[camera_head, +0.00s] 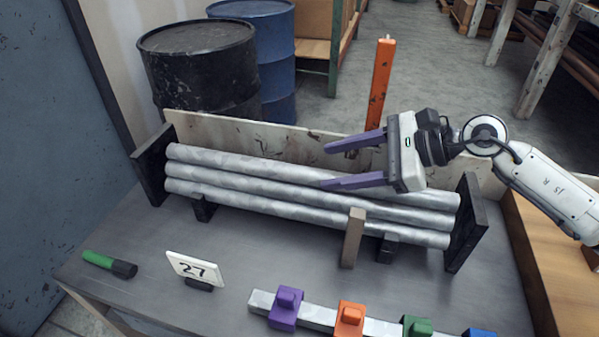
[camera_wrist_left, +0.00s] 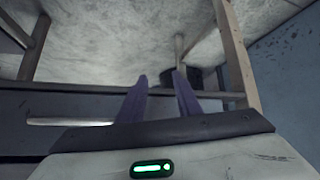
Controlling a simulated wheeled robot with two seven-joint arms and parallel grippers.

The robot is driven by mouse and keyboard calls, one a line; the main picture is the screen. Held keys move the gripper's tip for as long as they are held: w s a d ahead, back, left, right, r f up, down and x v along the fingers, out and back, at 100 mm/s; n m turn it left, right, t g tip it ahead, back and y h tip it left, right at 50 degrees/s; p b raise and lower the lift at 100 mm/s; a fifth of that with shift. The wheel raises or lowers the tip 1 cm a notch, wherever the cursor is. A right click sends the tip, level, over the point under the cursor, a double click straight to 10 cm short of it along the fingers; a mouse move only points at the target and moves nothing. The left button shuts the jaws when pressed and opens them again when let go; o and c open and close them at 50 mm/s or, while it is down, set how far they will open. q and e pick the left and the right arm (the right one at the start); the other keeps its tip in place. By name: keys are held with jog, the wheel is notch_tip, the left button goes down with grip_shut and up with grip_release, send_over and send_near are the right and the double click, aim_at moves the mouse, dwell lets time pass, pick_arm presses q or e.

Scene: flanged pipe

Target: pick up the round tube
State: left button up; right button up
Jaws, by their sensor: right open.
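Long grey round tubes lie stacked lengthwise in a rack on the table, between two dark end plates; the top tube (camera_head: 240,163) shows along most of its length. My right gripper (camera_head: 324,166) comes in from the right with its two purple fingers apart. It appears over the tubes, right of their middle, with nothing between the fingers; the height gap is hard to judge. Its lower finger hides a bit of the top tube. My left gripper (camera_wrist_left: 160,75) shows only in the left wrist view, its purple fingers apart and empty. No tube is recognisable there.
A pale backboard (camera_head: 265,135) stands behind the tubes, and a brown upright (camera_head: 353,238) in front. An orange post (camera_head: 380,85) rises behind. A number card (camera_head: 196,269), green-handled object (camera_head: 108,264) and coloured blocks (camera_head: 286,308) sit at the front. Drums (camera_head: 200,65) stand behind.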

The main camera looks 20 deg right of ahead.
aim_at(310, 170)
jog(key=p+x, duration=0.1)
jog(key=x, duration=0.5)
jog(key=shift+w+a+f, duration=0.1)
jog(key=shift+a+f, duration=0.1)
jog(key=shift+f, duration=0.05)
jog(key=shift+c, duration=0.5)
grip_shut()
jog(key=shift+d, duration=0.1)
